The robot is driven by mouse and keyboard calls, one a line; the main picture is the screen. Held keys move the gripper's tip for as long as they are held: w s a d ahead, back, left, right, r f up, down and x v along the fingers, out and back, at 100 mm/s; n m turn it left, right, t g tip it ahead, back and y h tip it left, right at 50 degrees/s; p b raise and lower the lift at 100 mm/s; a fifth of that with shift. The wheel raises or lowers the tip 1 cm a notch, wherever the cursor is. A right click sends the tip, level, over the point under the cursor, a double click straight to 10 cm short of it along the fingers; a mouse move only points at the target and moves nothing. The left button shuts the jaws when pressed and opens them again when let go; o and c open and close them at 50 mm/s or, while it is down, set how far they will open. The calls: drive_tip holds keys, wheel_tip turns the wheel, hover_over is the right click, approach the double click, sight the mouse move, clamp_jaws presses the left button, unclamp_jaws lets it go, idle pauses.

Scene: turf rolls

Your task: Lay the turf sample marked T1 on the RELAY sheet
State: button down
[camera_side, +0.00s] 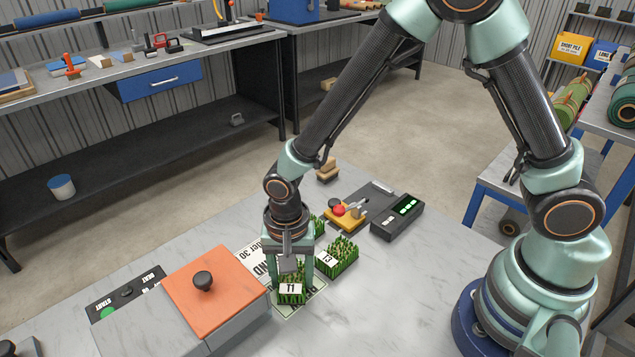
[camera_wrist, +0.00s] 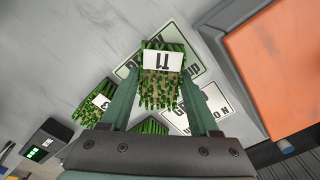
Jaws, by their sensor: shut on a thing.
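The turf sample T1 (camera_side: 291,289), a green grassy block with a white label, is held between the fingers of my gripper (camera_side: 290,272). It also shows in the wrist view (camera_wrist: 163,60), with my gripper (camera_wrist: 161,82) shut on its sides. A pale sheet with a green border (camera_side: 316,301) lies under or just below T1; its heading (camera_wrist: 193,71) is mostly hidden, so I cannot read it as RELAY. A second printed sheet (camera_side: 250,256) lies beside it, partly covered, its visible letters ending in "ND". I cannot tell whether T1 touches the sheet.
Turf sample T3 (camera_side: 337,257) stands right of my gripper, and another sample (camera_side: 319,226) is partly hidden behind it. A grey box with an orange lid (camera_side: 218,290) stands close on the left. A device with a green display (camera_side: 398,218) stands behind.

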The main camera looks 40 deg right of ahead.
drive_tip(key=shift+f, duration=0.15)
drive_tip(key=shift+c, duration=0.6)
unclamp_jaws()
wheel_tip(320, 180, up, 11)
drive_tip(key=s+d+r+n+t, duration=0.2)
drive_tip(key=d+r+n, duration=0.2)
drive_tip(key=d, duration=0.5)
drive_tip(key=s+d+r+n+t, duration=0.2)
drive_tip(key=d+r+n, duration=0.3)
drive_tip(key=d+r, duration=0.4)
drive_tip(key=shift+d+r+t, duration=0.25)
drive_tip(key=shift+d+t, duration=0.05)
drive_tip(key=shift+t, duration=0.5)
